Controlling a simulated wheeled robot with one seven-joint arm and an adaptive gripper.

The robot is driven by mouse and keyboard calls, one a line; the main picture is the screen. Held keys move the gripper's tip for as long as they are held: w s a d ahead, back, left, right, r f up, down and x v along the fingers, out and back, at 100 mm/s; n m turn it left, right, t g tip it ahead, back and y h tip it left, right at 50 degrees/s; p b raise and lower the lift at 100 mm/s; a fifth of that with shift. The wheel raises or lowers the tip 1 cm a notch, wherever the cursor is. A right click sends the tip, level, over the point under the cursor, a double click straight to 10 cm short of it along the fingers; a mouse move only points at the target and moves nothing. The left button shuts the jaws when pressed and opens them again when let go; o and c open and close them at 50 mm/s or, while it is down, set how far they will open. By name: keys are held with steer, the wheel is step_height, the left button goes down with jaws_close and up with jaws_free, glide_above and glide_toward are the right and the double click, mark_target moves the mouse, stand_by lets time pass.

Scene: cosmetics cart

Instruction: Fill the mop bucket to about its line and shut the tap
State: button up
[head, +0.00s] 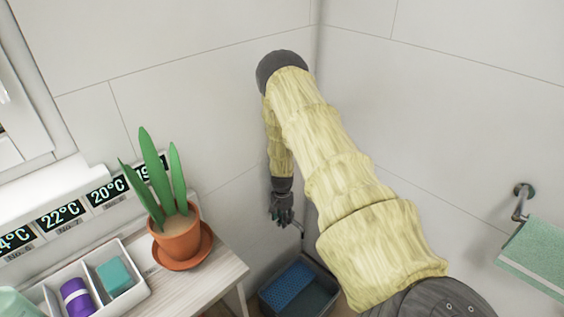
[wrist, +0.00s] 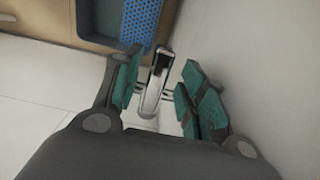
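The mop bucket (head: 263,301) is dark grey and stands low in the corner in the head view, partly cut off by the lower edge and my arm. A blue perforated insert (head: 287,288) sits in it; the insert also shows at the top of the wrist view (wrist: 139,20). I cannot make out a fill line or the water level. The chrome tap (wrist: 154,84) is between the fingers of my gripper (wrist: 160,75) in the wrist view. The gripper is open around it, with gaps visible on both sides. In the head view my gripper (head: 282,220) hangs above the bucket.
A wooden-topped table (head: 213,281) stands left of the bucket, with a potted plant (head: 178,238) near its corner and a white divided tray (head: 135,300). White walls meet close behind my gripper. A green towel (head: 545,252) hangs at the right.

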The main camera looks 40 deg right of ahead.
step_height(320, 180, up, 12)
stand_by(0.9)
stand_by(0.5)
